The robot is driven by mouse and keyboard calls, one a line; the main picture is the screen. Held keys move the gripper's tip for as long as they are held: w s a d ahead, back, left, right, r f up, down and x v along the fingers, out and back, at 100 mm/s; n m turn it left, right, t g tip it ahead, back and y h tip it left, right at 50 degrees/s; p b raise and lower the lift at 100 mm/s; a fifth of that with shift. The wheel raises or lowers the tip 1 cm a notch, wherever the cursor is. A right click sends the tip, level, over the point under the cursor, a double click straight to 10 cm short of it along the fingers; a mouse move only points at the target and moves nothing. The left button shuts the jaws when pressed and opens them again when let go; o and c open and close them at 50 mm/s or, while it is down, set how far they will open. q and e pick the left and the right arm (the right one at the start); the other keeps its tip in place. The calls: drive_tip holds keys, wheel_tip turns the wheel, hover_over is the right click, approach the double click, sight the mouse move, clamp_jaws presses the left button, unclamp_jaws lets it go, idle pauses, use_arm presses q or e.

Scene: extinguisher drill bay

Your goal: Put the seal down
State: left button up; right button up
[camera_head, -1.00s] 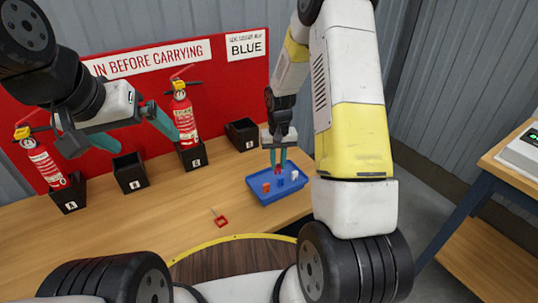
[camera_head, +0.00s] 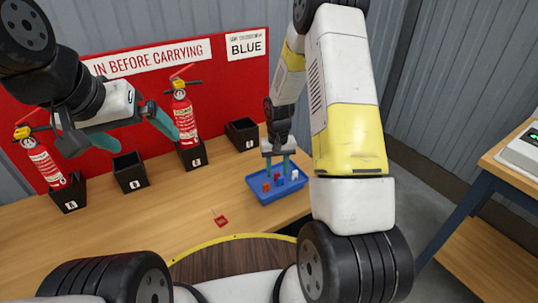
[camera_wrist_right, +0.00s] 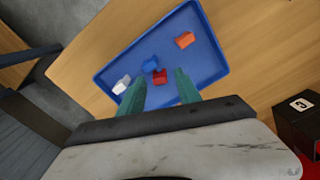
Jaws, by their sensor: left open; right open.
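The blue tray (camera_head: 264,197) holds small seals. They show best in the right wrist view: a red seal (camera_wrist_right: 160,77), a blue seal (camera_wrist_right: 153,65), a white seal (camera_wrist_right: 122,85) and an orange seal (camera_wrist_right: 185,40). The red seal lies close against the blue one; I cannot tell whether they touch. My right gripper (camera_head: 277,174) is open above the tray, its fingers apart on either side of the red seal and holding nothing. My left gripper (camera_head: 118,135) is open and empty, one finger just in front of an extinguisher (camera_head: 184,118).
Another red extinguisher (camera_head: 43,163) stands in a black holder at the left. Two black holders (camera_head: 130,172) (camera_head: 242,134) are empty. A red pull pin (camera_head: 221,221) lies on the bench (camera_head: 110,235). A sign reads BLUE (camera_head: 246,44).

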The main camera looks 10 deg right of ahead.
sight(277, 173)
wheel_tip(277, 173, up, 12)
drive_tip(key=s+a+r+t+y, duration=0.1)
drive_tip(key=s+r+t, duration=0.1)
drive_tip(key=s+r, duration=0.45)
drive_tip(key=s+r+t, duration=0.1)
drive_tip(key=s+r, duration=0.3)
drive_tip(key=r, duration=0.6)
drive_tip(key=s+r+t, duration=0.1)
drive_tip(key=s+r, duration=0.1)
drive_tip(key=s, duration=0.4)
drive_tip(key=s+a+r+n+t+y, duration=0.1)
drive_tip(key=s+r+t, duration=0.1)
drive_tip(key=s, duration=0.5)
drive_tip(key=shift+a+r, duration=0.25)
drive_tip(key=shift+r, duration=0.6)
